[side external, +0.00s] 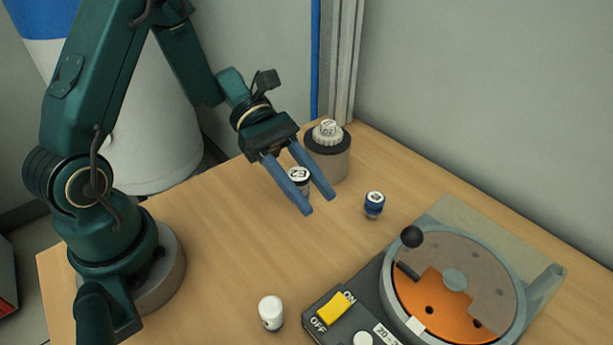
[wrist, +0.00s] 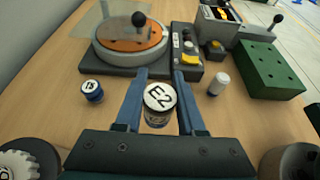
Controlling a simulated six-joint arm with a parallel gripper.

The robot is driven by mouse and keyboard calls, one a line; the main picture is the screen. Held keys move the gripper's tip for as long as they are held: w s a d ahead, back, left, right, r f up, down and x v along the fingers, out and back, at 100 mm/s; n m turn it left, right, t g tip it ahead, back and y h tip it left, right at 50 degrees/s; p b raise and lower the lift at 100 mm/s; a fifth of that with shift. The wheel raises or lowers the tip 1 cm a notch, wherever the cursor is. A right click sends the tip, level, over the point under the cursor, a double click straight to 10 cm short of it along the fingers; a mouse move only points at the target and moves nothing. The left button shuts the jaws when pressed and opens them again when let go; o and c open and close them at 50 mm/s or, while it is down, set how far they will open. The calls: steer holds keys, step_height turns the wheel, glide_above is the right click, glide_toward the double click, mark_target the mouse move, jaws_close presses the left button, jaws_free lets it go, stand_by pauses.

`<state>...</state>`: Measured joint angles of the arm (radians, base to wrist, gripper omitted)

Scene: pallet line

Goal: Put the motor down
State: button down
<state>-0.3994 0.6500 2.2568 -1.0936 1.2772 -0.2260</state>
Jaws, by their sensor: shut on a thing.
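A small motor with a white round cap (side external: 299,174) sits between the two blue fingers of my gripper (side external: 319,203) in the side external view. In the wrist view the cap of this motor (wrist: 159,97) reads E2, and its dark body shows below the cap. My gripper (wrist: 159,73) is shut on it, with one finger on each side. The motor looks upright. The fingers partly hide its lower body, and I cannot tell whether its base touches the wooden table (side external: 215,235).
A blue white-capped part (side external: 374,205) and a white one (side external: 271,314) stand apart on the table. A grey cylinder with a white gear (side external: 328,150) is close behind my gripper. A machine with an orange disc (side external: 440,300) stands front right. A green block (wrist: 268,70) lies beyond.

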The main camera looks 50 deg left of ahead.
steer(key=x, duration=0.4)
steer(key=f+x, duration=0.1)
steer(key=x, duration=0.2)
steer(key=shift+s+a, duration=0.2)
steer(key=shift+s, duration=0.1)
steer(key=shift+f, duration=2)
steer(key=shift+f, duration=0.1)
steer(key=c, duration=0.5)
jaws_free()
